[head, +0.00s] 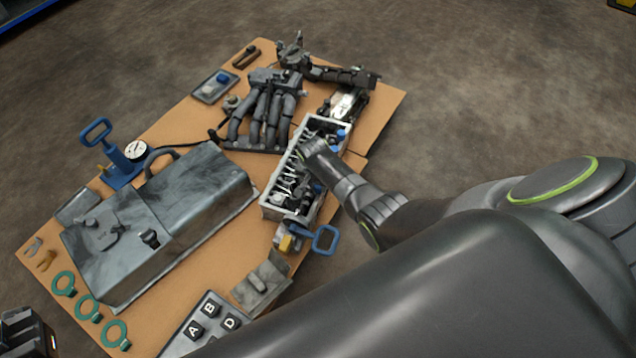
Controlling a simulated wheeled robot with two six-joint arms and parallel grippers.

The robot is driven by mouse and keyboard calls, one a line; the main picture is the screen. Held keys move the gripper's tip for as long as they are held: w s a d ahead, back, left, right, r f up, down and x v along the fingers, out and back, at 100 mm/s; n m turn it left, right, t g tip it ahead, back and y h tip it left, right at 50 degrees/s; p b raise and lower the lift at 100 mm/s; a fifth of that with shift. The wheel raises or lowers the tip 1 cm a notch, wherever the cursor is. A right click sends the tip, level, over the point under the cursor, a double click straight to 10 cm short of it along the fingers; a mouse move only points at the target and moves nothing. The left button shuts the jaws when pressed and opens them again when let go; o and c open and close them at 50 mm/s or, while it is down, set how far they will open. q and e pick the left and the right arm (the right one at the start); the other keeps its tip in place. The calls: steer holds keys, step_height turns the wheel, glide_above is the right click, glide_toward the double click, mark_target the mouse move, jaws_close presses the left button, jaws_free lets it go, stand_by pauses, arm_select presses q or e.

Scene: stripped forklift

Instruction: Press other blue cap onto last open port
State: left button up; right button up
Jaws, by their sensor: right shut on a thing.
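The long metal valve block (268,206) lies right of the table's middle, its row of ports and fittings facing up. A blue cap (341,134) sits at its far right end. Another small blue piece (222,78) lies in the small grey tray (203,97) at the back left. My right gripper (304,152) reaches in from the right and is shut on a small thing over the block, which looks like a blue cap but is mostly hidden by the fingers. Whether it touches a port is unclear. Part of my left gripper (26,334) shows at the bottom left corner; its jaws are unclear.
A large grey metal housing (150,225) fills the left of the table. A pipe manifold (268,105) stands behind the block. A blue-handled gauge pump (118,160), green rings (88,306) and a lettered tray (207,322) lie around. My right arm covers the lower right.

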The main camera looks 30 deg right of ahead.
steer(key=o, duration=1)
steer(key=shift+o, duration=0.2)
step_height(320, 180, up, 17)
steer(key=s+a+p, duration=0.1)
steer(key=a+p, duration=0.1)
steer(key=p, duration=0.7)
steer(key=shift+s, duration=0.35)
steer(key=shift+r, duration=0.1)
